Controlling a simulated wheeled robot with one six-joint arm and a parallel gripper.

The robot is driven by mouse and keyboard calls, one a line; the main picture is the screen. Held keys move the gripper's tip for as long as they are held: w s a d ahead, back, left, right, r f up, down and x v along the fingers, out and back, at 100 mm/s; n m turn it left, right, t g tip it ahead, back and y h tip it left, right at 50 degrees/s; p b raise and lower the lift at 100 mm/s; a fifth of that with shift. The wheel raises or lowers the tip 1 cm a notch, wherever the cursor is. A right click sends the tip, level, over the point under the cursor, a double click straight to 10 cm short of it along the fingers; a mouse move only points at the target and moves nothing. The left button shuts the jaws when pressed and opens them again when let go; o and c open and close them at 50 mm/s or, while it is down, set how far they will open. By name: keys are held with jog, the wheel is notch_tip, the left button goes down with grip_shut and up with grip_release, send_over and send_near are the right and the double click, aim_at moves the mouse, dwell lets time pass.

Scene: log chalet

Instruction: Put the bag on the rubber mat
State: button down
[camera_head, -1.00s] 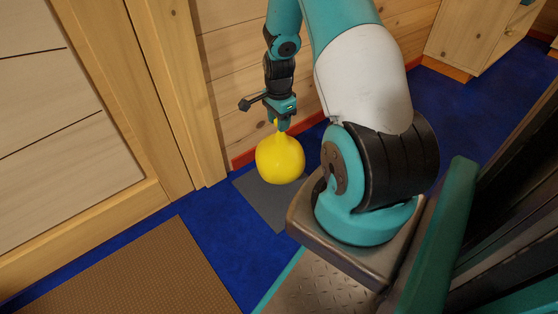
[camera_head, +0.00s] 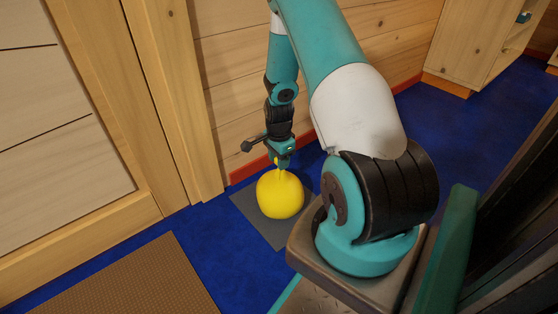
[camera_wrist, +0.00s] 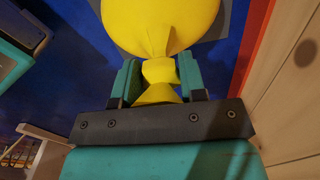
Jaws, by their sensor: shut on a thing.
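The bag (camera_head: 280,196) is yellow and round with a gathered neck at its top. My gripper (camera_head: 281,165) is shut on this neck, and the bag hangs upright below it. In the wrist view the neck (camera_wrist: 159,72) sits between the two teal fingers, with the round body (camera_wrist: 160,22) beyond. The rubber mat (camera_head: 250,208) is a dark grey sheet on the blue floor by the wall. The bag is over the mat in the head view and hides its middle. I cannot tell whether the bag's underside touches the mat.
A brown textured mat (camera_head: 125,280) lies on the blue carpet (camera_head: 222,250) at the lower left. A wooden door (camera_head: 60,130) and log wall (camera_head: 235,100) with a red skirting stand behind. A wooden cabinet (camera_head: 480,45) is at the upper right.

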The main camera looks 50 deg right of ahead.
jog(key=shift+f, duration=0.1)
jog(key=c, duration=0.7)
grip_release()
notch_tip(320, 180, up, 12)
jog(key=p, duration=0.7)
jog(key=shift+r+p, duration=0.2)
jog(key=shift+p, duration=0.2)
jog(key=w+a+r+n+t+y, duration=0.1)
jog(key=a+r+n, duration=0.6)
jog(key=a+r, duration=0.3)
jog(key=w+a+r+n+y, duration=0.1)
jog(key=a+r+n, duration=0.55)
jog(key=a, duration=0.55)
jog(key=s+a+r+n, duration=0.3)
jog(key=s+a+n, duration=0.2)
jog(key=s+a+r+n+y, duration=0.1)
jog(key=s+a+r+n, duration=0.3)
jog(key=s+a+n, duration=0.1)
jog(key=s+a+r+n+g+y, duration=0.1)
jog(key=s+a+r+n, duration=0.3)
jog(key=s+a+n, duration=0.1)
jog(key=shift+s+a, duration=0.3)
jog(key=shift+s, duration=0.3)
jog(key=shift+s+a, duration=0.3)
jog(key=shift+s, duration=0.25)
